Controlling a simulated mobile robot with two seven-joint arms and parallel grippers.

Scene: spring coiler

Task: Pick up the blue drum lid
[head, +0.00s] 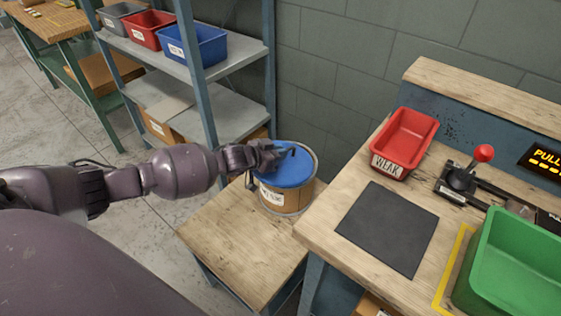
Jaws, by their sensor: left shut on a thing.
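The blue drum lid (289,173) lies on top of a cardboard-brown drum (287,199) with a white label. The drum stands on a low wooden table in the middle of the head view. My left gripper (281,153) reaches in from the left over the lid and is shut on the lid. The lid appears to sit on or just at the drum's rim; I cannot tell whether there is a gap. The fingers partly hide the lid's far left side. My right gripper is not in view.
A workbench (320,222) on the right holds a red bin (408,137) marked WEAK, a dark mat (387,228), a red-knobbed lever (482,155) and a green bin (515,265). A shelf with bins stands behind. The low table's (235,245) front is clear.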

